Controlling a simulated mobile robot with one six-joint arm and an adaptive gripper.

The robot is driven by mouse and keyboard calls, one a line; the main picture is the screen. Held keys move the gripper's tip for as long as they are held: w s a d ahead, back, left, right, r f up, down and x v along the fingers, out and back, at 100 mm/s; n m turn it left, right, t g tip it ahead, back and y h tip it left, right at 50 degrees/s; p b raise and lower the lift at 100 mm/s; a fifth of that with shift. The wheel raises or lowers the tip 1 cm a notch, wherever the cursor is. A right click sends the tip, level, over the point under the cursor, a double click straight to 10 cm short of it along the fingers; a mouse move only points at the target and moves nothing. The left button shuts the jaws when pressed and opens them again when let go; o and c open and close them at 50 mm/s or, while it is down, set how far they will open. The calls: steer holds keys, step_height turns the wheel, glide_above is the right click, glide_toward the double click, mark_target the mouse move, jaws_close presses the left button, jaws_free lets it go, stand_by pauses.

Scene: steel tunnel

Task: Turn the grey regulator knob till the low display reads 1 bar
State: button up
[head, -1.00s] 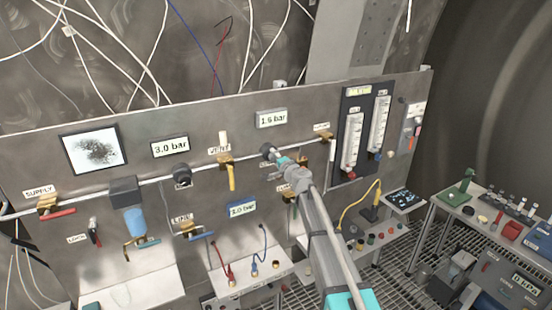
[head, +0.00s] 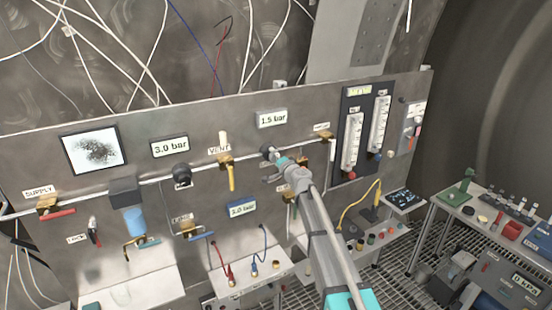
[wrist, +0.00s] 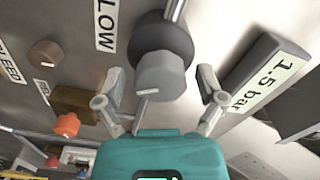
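The grey regulator knob (wrist: 160,76) sits on a dark round body in the wrist view, beside a LOW label (wrist: 105,24). In the head view its dark body (head: 266,150) shows just past my gripper, which hides part of it. The low display (head: 272,119) above reads 1.5 bar; it also shows in the wrist view (wrist: 268,82). My gripper (wrist: 161,80) is open, with one fingertip on each side of the knob and a visible gap to it on both sides. It holds nothing. In the head view my gripper (head: 276,166) is at the panel.
A second display (head: 170,147) reads 3.0 bar, with a black knob (head: 182,175) below it. A yellow vent lever (head: 231,176) stands left of my gripper. A blue display (head: 242,208) is below, and flowmeter tubes (head: 352,140) are to the right.

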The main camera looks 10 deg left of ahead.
steer(key=shift+s+d, duration=0.1)
stand_by(0.3)
steer(key=v, duration=1.1)
steer(key=shift+s+d, duration=0.25)
steer(key=shift+s, duration=0.05)
steer(key=s+d+f+n+g+h+b, duration=0.15)
steer(key=s+f+n+g+b, duration=0.25)
steer(key=s+f, duration=0.5)
steer(key=s+d+f+n+g+b, duration=0.35)
steer(key=s+f+g, duration=0.2)
steer(key=f, duration=0.45)
steer(key=s+d+f+g+h+b, duration=0.5)
steer(key=s+d+f+h, duration=0.3)
steer(key=s+d+f, duration=0.5)
steer(key=s+d+b, duration=0.1)
steer(key=s+d, duration=0.2)
steer(key=s, duration=0.1)
steer(key=shift+f, duration=0.3)
steer(key=shift+a+g+h, duration=0.1)
steer(key=shift+g+h, duration=0.15)
stand_by(1.5)
